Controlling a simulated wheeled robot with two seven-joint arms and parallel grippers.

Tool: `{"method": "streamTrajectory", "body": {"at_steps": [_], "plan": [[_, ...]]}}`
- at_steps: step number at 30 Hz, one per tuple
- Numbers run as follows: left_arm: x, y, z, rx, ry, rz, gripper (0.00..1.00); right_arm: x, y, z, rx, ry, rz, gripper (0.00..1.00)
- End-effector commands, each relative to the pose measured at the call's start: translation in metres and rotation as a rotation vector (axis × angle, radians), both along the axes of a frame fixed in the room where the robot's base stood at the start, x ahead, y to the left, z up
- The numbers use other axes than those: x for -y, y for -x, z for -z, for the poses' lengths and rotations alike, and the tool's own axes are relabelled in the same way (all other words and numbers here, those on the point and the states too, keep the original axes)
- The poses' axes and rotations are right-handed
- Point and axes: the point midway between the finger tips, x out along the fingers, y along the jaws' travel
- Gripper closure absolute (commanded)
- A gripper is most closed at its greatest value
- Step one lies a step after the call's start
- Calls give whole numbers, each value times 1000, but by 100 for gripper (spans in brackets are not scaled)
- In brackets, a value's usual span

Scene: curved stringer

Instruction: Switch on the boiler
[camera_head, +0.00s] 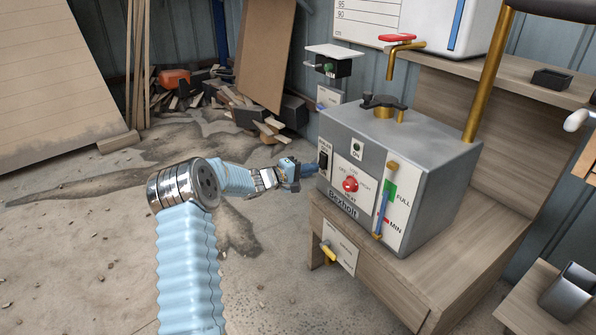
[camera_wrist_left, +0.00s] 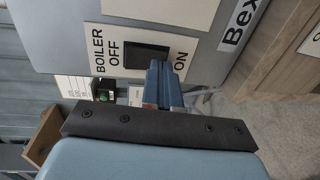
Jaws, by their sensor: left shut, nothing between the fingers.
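The boiler (camera_head: 425,140) is a grey metal box marked "Bexholt" on a wooden stand. Its black rocker switch (camera_head: 323,160) is at the left edge of the front panel. In the left wrist view the switch (camera_wrist_left: 146,56) lies between the words OFF and ON, under "BOILER". My left gripper (camera_head: 303,169) is shut and empty, with its blue fingertips (camera_wrist_left: 162,70) at the ON end of the switch. I cannot tell whether they touch it. A small dark green ON lamp (camera_head: 357,147) shows no clear glow. My right gripper is out of view.
The front panel also has a red knob (camera_head: 350,184) and a FULL/MIN level gauge (camera_head: 384,212). A yellow lever (camera_head: 328,251) sits on the stand below. A red-handled tap (camera_head: 398,38) hangs above the boiler.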

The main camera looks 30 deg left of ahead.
Motion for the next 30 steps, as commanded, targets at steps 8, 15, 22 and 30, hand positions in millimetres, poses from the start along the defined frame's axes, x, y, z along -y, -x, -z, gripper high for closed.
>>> {"method": "streamTrajectory", "body": {"at_steps": [8, 15, 22, 30], "plan": [[4, -9, 1, 0, 1, 0, 100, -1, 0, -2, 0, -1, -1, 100], [4, -9, 2, 1, 0, 0, 100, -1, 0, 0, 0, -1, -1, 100], [5, -12, 3, 33, 14, -2, 100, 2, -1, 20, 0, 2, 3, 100], [5, -12, 3, 31, 14, -1, 100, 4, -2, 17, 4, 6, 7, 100]]}}
